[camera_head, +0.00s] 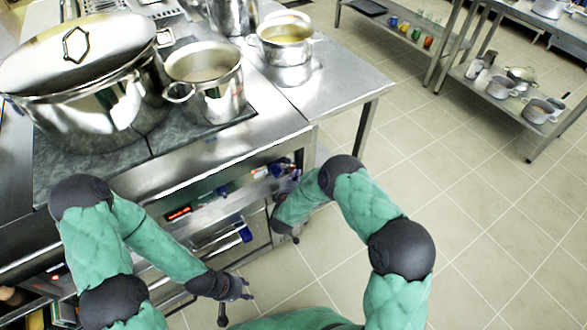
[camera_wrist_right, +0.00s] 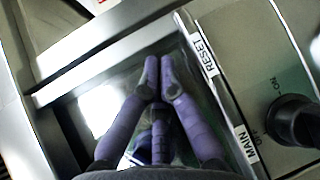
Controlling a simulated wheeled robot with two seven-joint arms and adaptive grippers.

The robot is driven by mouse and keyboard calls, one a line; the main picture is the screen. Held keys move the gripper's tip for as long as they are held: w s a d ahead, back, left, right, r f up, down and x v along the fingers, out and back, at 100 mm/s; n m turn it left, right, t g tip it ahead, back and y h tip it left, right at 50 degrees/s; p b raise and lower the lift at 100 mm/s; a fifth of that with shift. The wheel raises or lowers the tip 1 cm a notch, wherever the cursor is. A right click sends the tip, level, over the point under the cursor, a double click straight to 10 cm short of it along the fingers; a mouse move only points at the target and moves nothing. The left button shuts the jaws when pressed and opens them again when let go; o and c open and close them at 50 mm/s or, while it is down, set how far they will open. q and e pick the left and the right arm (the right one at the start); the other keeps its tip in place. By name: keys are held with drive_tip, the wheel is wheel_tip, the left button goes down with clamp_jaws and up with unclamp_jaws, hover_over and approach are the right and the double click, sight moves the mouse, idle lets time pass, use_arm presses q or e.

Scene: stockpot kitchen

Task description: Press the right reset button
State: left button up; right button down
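The white RESET label (camera_wrist_right: 203,55) is on a panel strip in the right wrist view. The right reset button itself cannot be made out. My right gripper (camera_wrist_right: 158,72) has its purple fingers brought together, with nothing seen between them. Its tips lie left of the RESET label, over a shiny recessed surface; contact cannot be told. In the head view my right gripper (camera_head: 287,182) is at the right end of the stove front, mostly hidden by its arm. My left gripper (camera_head: 238,290) hangs low in front of the stove; its finger opening is unclear.
A black knob (camera_wrist_right: 294,120) with ON and OFF marks sits right of the MAIN label (camera_wrist_right: 246,144). A large lidded stockpot (camera_head: 95,105) and smaller pots (camera_head: 222,100) stand on the stove. A red-lit display (camera_head: 178,213) is on its front.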

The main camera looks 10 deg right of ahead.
drive_tip(key=shift+s+d, duration=0.15)
drive_tip(key=shift+s, duration=0.25)
drive_tip(key=shift+s+d+p, duration=0.3)
drive_tip(key=shift+s+p, duration=0.05)
drive_tip(key=shift+s, duration=0.45)
drive_tip(key=shift+s+d+p, duration=0.25)
drive_tip(key=shift+s+p, duration=0.05)
drive_tip(key=shift+s, duration=0.45)
drive_tip(key=shift+s+d+p, duration=0.3)
drive_tip(key=shift+s+p, duration=0.05)
drive_tip(key=shift+s, duration=0.45)
